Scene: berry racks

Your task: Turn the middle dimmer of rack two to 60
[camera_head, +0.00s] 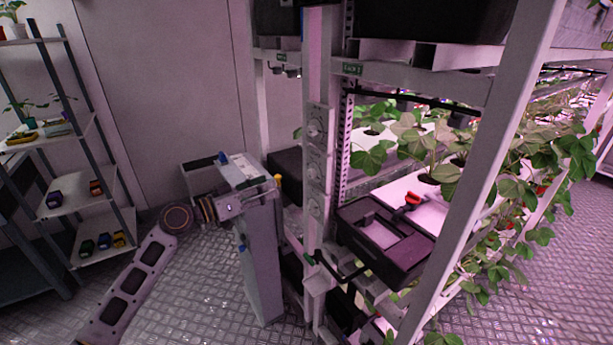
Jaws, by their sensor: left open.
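A narrow panel with three round dimmer knobs runs down the pale rack post (311,240). The top dimmer (315,128), the middle dimmer (314,170) and the bottom dimmer (314,205) are stacked on it. Their scales and settings are too small to read. A small green rack label (352,69) is on the beam at the upper right of the panel. My left gripper (248,198) is open, left of the panel and apart from the dimmers; its fingers are hard to make out against grey surfaces. My right gripper is out of view.
Strawberry plants (440,150) fill the rack behind. A shelf unit (95,195) with small coloured items stands at the left. Bare metal floor (205,290) lies between.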

